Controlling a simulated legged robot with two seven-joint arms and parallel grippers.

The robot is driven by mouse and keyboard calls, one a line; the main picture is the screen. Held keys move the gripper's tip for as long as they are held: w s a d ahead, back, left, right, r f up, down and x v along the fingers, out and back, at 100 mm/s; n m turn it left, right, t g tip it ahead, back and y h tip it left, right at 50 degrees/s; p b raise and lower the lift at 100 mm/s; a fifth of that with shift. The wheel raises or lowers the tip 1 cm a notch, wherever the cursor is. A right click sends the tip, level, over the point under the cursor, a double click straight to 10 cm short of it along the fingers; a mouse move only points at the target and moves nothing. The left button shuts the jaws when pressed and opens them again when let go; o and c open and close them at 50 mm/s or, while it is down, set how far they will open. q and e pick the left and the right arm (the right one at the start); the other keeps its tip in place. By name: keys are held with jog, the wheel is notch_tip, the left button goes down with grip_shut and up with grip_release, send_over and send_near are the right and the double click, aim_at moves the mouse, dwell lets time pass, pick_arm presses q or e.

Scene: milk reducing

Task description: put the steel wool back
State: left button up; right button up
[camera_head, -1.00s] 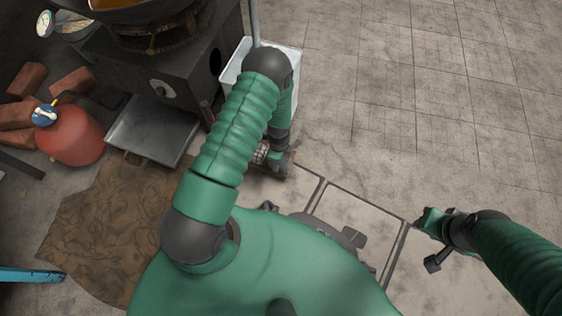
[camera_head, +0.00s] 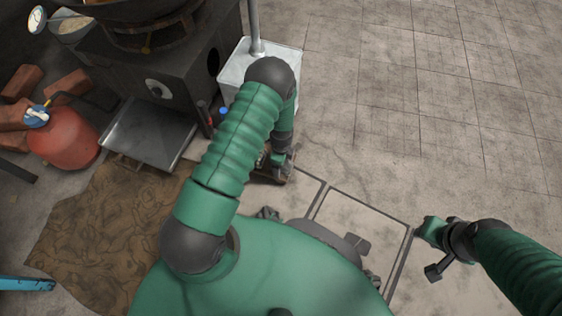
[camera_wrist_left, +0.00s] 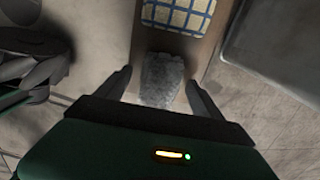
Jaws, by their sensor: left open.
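The steel wool (camera_wrist_left: 161,80) is a grey, fibrous clump in the left wrist view. It lies between the spread fingers of my left gripper (camera_wrist_left: 157,82), with a gap on both sides. Its upper end is by a brown wooden surface (camera_wrist_left: 206,42); I cannot tell whether it rests on it. In the head view my left gripper (camera_head: 277,165) is low beside the white box, mostly hidden by my own arm, and the wool cannot be made out there. My right gripper (camera_head: 431,231) is at the right over bare floor, too small to read its jaws.
A blue-and-white checked item (camera_wrist_left: 178,14) lies just beyond the wool. A white box (camera_head: 284,58) and a dark stove (camera_head: 165,60) stand ahead of my left arm. A red gas bottle (camera_head: 65,138) and a brown cloth (camera_head: 100,225) are at left. The tiled floor at right is clear.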

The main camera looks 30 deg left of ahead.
pick_arm(q)
jog(key=shift+r, duration=0.15)
jog(key=d+r+n+p, duration=0.1)
jog(key=r+n+p, duration=0.15)
jog(key=r, duration=0.65)
jog(key=d+r+n+t+p, duration=0.1)
jog(key=r+n+p, duration=0.15)
jog(key=r, duration=0.65)
jog(key=d+r+n+p, duration=0.15)
jog(key=r+p, duration=0.25)
jog(key=r, duration=0.5)
jog(key=s+d+r+n+t, duration=0.1)
jog(key=s+d+r+n, duration=0.3)
jog(key=s+r+n, duration=0.4)
notch_tip(320, 180, up, 5)
jog(key=shift+s+f+n+t, duration=0.2)
jog(key=shift+s+n+t, duration=0.15)
jog(key=shift+s, duration=0.35)
